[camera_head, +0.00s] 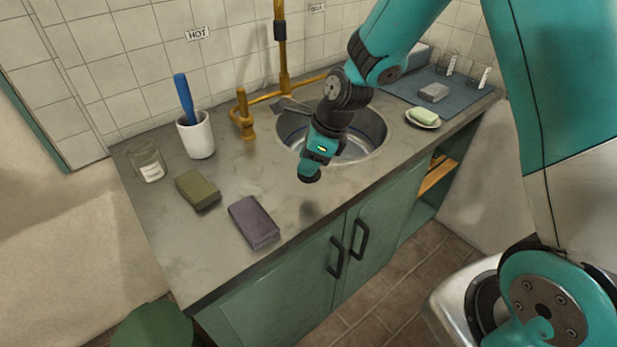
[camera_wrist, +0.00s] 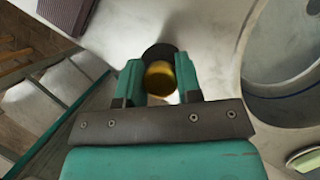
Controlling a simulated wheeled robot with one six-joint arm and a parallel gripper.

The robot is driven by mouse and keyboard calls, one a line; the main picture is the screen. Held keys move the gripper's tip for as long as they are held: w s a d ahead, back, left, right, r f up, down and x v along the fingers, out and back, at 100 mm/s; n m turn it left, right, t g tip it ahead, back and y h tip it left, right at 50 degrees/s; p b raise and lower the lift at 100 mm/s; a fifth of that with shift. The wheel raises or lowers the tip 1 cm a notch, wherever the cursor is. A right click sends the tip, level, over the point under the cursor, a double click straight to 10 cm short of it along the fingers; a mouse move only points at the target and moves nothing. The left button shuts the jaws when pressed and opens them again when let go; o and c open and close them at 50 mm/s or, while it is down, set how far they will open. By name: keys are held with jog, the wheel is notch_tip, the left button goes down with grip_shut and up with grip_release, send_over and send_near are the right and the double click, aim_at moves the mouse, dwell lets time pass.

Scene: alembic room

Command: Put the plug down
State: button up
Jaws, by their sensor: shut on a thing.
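My gripper (camera_head: 310,169) points down near the front edge of the counter, in front of the sink. In the wrist view my gripper (camera_wrist: 159,76) is shut on the plug (camera_wrist: 160,82), which has a round brass knob and a black disc beyond it. The plug's dark disc shows in the head view (camera_head: 308,178) below the fingers. It appears held above the grey counter (camera_head: 285,187), with a dark shadow on the counter nearer the front edge. The sink basin (camera_head: 371,137) is behind and to the right, partly hidden by my arm.
A purple block (camera_head: 254,222) and an olive block (camera_head: 197,190) lie left of my gripper. A glass jar (camera_head: 149,166), a white cup (camera_head: 196,136) with a blue-handled item and a brass tap (camera_head: 244,115) stand further back. A soap dish (camera_head: 422,123) sits right of the sink.

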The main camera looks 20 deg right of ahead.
aim_at(308, 179)
jog(key=shift+f, duration=2.65)
jog(key=o, duration=0.9)
jog(key=shift+f, duration=0.1)
jog(key=shift+o, duration=0.2)
jog(key=v, duration=1.2)
jog(key=s+a+r+n, duration=0.3)
jog(key=s+n, duration=0.4)
jog(key=n, duration=0.3)
jog(key=s+a+r+n+g, duration=0.1)
jog(key=s+a+r+n, duration=0.1)
jog(key=s+r+n, duration=0.3)
jog(key=s+a+r+n+g, duration=0.1)
jog(key=s+a+r+n, duration=0.2)
jog(key=s+n, duration=0.7)
jog(key=shift+s+a+r+n, duration=0.3)
jog(key=shift+s+r+n, duration=0.15)
jog(key=shift+n, duration=2.35)
